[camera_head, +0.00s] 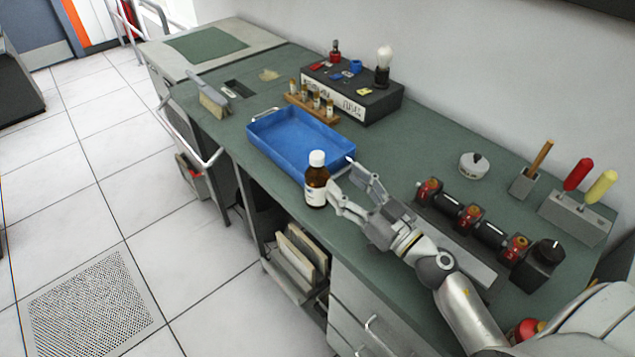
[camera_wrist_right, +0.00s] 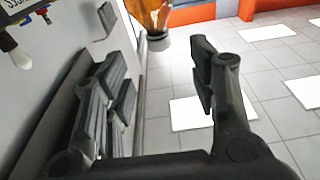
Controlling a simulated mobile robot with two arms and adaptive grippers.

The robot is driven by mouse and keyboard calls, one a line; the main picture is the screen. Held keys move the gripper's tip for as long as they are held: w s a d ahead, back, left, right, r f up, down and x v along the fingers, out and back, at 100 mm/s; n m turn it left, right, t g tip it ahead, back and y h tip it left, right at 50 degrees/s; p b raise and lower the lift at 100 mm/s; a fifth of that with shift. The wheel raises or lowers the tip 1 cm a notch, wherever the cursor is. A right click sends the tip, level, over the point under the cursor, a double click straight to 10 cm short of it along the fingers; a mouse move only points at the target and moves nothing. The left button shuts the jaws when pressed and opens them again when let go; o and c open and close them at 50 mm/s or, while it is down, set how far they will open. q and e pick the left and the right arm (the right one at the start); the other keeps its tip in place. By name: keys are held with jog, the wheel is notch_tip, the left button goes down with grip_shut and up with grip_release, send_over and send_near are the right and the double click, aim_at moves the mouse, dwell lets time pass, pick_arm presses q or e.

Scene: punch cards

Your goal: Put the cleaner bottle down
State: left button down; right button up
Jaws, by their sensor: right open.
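The cleaner bottle (camera_head: 316,188) is brown with a white cap and a pale label. It appears to stand upright on the green bench top, near the front edge and just in front of the blue tray. My right gripper (camera_head: 343,177) is open, with its fingers just to the right of the bottle; I cannot tell whether one touches it. In the right wrist view the picture is turned over, and the amber bottle (camera_wrist_right: 148,12) shows at the top, beyond the open right gripper (camera_wrist_right: 155,65). My left gripper is not in view.
The blue tray (camera_head: 267,147) is empty. Behind it are a rack of small vials (camera_head: 312,103) and a black box (camera_head: 370,104) with a bulb. A row of black and red parts (camera_head: 470,217) lies right of my gripper.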

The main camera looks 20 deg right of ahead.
aim_at(322, 161)
jog(key=p+x, duration=0.1)
jog(key=x, duration=0.8)
jog(key=shift+w, duration=0.4)
grip_shut()
